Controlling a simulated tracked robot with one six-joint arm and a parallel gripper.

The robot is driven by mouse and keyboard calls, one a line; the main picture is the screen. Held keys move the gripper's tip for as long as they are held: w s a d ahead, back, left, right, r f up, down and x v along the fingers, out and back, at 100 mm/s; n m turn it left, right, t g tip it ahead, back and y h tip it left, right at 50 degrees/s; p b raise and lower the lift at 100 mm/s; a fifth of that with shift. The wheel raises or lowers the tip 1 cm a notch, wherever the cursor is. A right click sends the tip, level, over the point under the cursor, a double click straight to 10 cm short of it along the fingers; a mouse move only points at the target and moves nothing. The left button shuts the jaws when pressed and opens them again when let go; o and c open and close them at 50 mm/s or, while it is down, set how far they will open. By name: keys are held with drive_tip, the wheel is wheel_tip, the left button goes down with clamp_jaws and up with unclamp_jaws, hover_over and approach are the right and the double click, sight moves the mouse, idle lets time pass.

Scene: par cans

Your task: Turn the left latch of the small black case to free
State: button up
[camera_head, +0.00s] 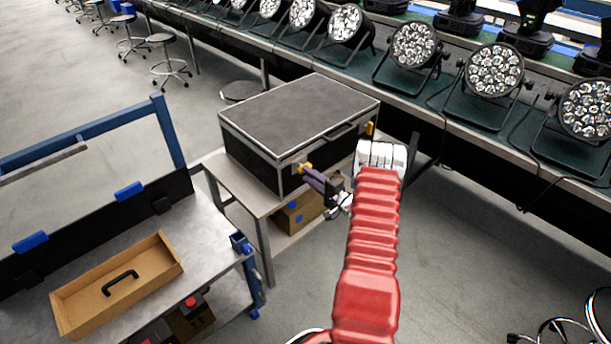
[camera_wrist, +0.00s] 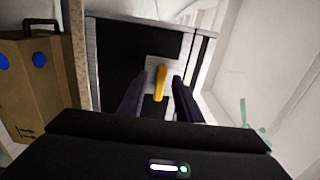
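The small black case (camera_head: 300,105), with silver edges, sits closed on a small table. Its left latch is a yellow lever (camera_head: 306,166) on the front face near the left corner. In the wrist view the yellow latch (camera_wrist: 160,82) stands nearly upright in the picture on a silver plate (camera_wrist: 151,74). My gripper (camera_head: 311,174) is at this latch. In the wrist view its two dark fingers (camera_wrist: 159,88) are apart, one on each side of the latch, with gaps visible. Whether the tips reach past the lever is unclear.
The table (camera_head: 228,178) has a cardboard box (camera_head: 297,213) on its lower shelf; the box (camera_wrist: 35,88) also shows in the wrist view. A metal workbench (camera_head: 200,231) with a wooden tray (camera_head: 75,303) stands at left. A bench of par cans (camera_head: 414,46) runs behind. Open floor lies at right.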

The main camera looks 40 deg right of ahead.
drive_tip(key=s, duration=1.1)
drive_tip(key=shift+s+d, duration=0.15)
drive_tip(key=shift+s, duration=0.1)
drive_tip(key=shift+f, duration=0.1)
